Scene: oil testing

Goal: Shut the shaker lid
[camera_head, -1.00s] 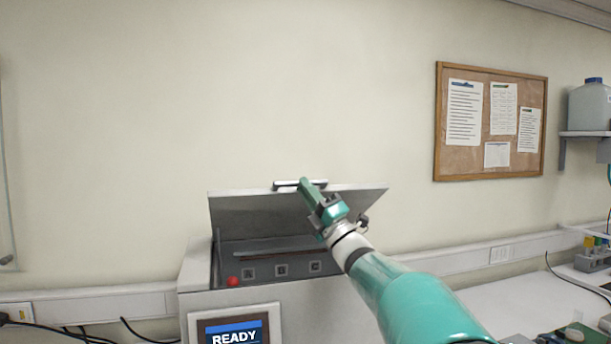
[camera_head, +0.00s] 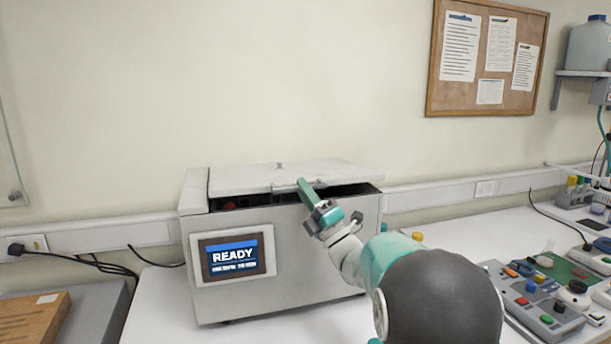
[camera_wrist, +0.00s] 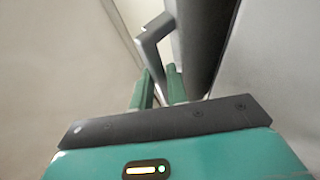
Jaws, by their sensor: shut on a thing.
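In the wrist view the grey handle (camera_wrist: 150,45) runs down to the two fingers (camera_wrist: 160,88). The fingers hide part of the handle.
Button boxes (camera_head: 540,300) and a green board (camera_head: 570,272) lie on the bench at the right. A brown wooden box (camera_head: 30,318) and cables (camera_head: 95,262) are at the left. A cork board (camera_head: 487,58) hangs on the wall behind.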

